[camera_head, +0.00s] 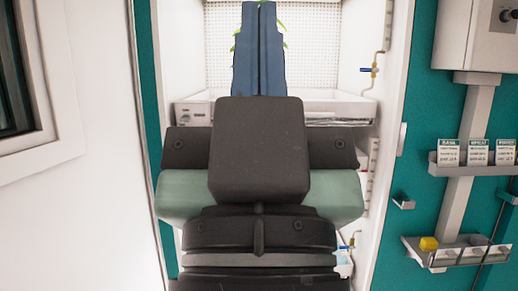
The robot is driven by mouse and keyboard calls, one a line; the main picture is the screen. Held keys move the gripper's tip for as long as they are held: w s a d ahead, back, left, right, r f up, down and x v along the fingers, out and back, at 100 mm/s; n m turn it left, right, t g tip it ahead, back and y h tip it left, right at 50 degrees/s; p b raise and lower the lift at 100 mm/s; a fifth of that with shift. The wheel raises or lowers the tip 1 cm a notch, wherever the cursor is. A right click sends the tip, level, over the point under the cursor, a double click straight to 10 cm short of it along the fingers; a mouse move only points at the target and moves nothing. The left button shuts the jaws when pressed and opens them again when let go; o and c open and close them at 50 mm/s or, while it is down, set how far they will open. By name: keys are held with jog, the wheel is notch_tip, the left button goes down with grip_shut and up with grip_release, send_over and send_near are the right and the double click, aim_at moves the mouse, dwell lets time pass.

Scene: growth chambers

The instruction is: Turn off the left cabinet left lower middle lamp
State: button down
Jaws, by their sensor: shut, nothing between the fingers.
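The white growth cabinet (398,60) stands open in front of me, with a perforated back panel (310,45). A white tray (335,103) crosses it at mid height. My gripper (259,6) points up and inward over the tray, its two blue fingers close together and empty. Green leaf tips show on both sides of the fingers; the rest of the plant is hidden. I cannot make out the left lower middle lamp or its switch. My dark wrist and arm cover much of the cabinet's middle and lower part.
A pipe with a blue-handled valve (369,70) runs along the cabinet's right inner side. A white panel with a dark window (14,70) fills the left. On the teal wall at right are a shelf of labelled packets (477,152) and a lower shelf with a yellow item (428,243).

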notch_tip(320, 180, up, 17)
jog(key=p, duration=1.4)
jog(key=shift+r+p, duration=0.2)
jog(key=shift+p, duration=0.2)
